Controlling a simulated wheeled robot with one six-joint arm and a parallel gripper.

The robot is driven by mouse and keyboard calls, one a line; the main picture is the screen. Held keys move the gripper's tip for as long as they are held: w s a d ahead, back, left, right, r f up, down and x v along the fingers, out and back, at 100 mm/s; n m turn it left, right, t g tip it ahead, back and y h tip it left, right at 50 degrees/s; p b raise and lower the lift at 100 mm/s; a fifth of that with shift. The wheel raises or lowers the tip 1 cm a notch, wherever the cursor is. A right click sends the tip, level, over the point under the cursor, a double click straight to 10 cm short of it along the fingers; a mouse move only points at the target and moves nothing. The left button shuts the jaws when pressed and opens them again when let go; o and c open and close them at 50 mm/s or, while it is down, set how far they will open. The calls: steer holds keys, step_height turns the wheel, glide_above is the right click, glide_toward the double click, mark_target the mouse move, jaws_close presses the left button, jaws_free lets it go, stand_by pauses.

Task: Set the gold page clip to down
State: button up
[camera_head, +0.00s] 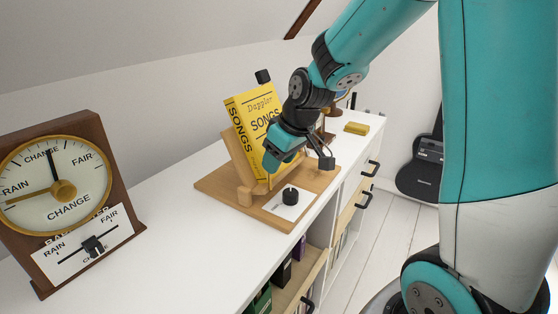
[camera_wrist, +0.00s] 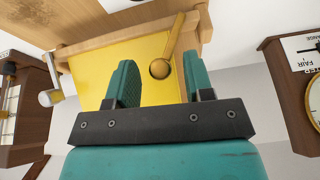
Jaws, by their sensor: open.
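The gold page clip (camera_wrist: 172,45) is a thin bar with a round knob, at the ledge of a wooden book stand (camera_head: 234,170) in the wrist view. It lies against the yellow book (camera_wrist: 148,58). My gripper (camera_wrist: 160,62) is open, with one teal finger on each side of the knob in that picture. I see no contact between fingers and clip. In the head view my gripper (camera_head: 284,162) is in front of the lower part of the book (camera_head: 250,118) and hides most of the clip.
The stand's wooden base carries a white plate with a black knob (camera_head: 290,196) in front. A barometer-like dial box (camera_head: 62,190) with a slider stands at the left. A small yellow block (camera_head: 356,128) lies farther back. The white desktop between dial and stand is clear.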

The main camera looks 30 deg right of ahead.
steer(key=shift+f, duration=0.1)
jaws_close()
steer(key=shift+d, duration=0.1)
steer(key=d+m+y+p, duration=0.1)
steer(key=f+m+y+p, duration=0.1)
steer(key=p, duration=0.1)
steer(key=d+m+g+y+p, duration=0.1)
steer(key=m+y+p, duration=0.1)
steer(key=shift+d+f, duration=0.35)
steer(key=shift+f, duration=0.05)
steer(key=shift+s+d+f+m+y+p, duration=0.1)
steer(key=shift+d+f+m+y+p, duration=0.25)
steer(key=shift+f+m+y+p, duration=0.45)
steer(key=shift+s+d+f+m+y+p, duration=0.15)
steer(key=shift+f+m+y+p, duration=0.25)
steer(key=shift+m+y, duration=0.2)
steer(key=shift+s+d+f+m+y+p, duration=0.1)
steer(key=shift+f+m+y+p, duration=0.2)
steer(key=shift+m+y, duration=0.25)
